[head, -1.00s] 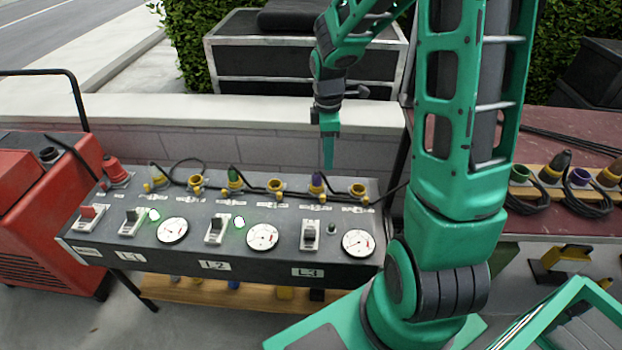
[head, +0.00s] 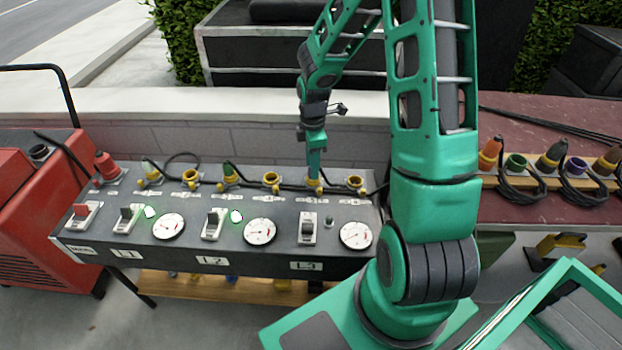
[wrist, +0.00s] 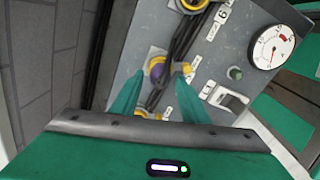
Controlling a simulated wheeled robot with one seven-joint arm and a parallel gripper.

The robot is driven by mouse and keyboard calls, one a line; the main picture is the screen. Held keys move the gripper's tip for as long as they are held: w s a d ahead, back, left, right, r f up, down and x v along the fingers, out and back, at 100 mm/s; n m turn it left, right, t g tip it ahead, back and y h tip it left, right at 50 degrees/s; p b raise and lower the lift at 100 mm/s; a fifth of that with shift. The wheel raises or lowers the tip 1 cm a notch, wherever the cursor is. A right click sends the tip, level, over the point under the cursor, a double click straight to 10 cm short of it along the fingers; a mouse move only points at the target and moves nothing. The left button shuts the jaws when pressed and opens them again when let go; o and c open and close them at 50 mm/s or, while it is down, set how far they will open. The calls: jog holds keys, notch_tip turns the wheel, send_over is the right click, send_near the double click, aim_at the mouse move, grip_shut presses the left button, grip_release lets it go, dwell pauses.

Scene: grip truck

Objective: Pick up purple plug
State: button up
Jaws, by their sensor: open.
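The purple plug (wrist: 157,70) sits in a yellow-ringed socket on the grey panel, with black cables beside it, in the wrist view. In the head view it is hidden behind my gripper (head: 315,174), which points down at that socket above the L3 section. In the wrist view my gripper (wrist: 160,86) is open, with its two green fingers spread on either side of the plug's near end. I cannot tell whether the fingers touch it.
The panel (head: 190,262) carries switches, gauges, other plugs and yellow sockets (head: 356,183) close by. A low wall (head: 120,147) runs behind it. A red machine (head: 40,200) stands at left. A dark red table (head: 500,215) at right holds more coloured plugs.

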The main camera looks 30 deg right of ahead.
jog(key=shift+d+f, duration=0.1)
jog(key=shift+f, duration=1.55)
jog(key=c, duration=0.9)
jog(key=shift+r, duration=0.15)
